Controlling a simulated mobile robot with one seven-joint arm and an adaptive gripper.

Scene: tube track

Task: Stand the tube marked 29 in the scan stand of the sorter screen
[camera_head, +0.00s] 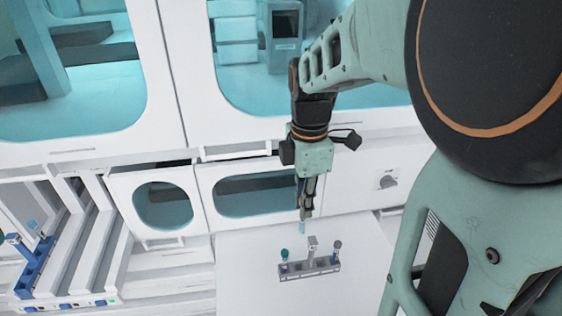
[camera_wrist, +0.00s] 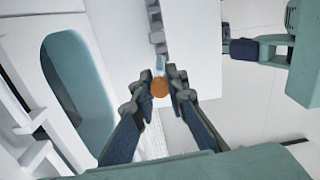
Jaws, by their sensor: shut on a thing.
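My gripper (camera_head: 306,212) points down in front of the white cabinets and is shut on a tube. The tube's light blue end (camera_head: 302,228) shows just below the fingertips. In the wrist view, an orange round cap or end of the tube (camera_wrist: 159,88) sits between the two fingers (camera_wrist: 160,84), with a pale blue part beyond it. No number can be read on it. A small dark screen (camera_head: 286,24) shows behind the upper window. I cannot make out for certain which part is the scan stand.
A grey rack (camera_head: 310,268) below the gripper holds a green-topped tube (camera_head: 284,254), a grey-topped tube (camera_head: 337,245) and a middle post (camera_head: 312,243). A blue rack (camera_head: 36,268) with tubes stands at far left. The white surface around the grey rack is clear.

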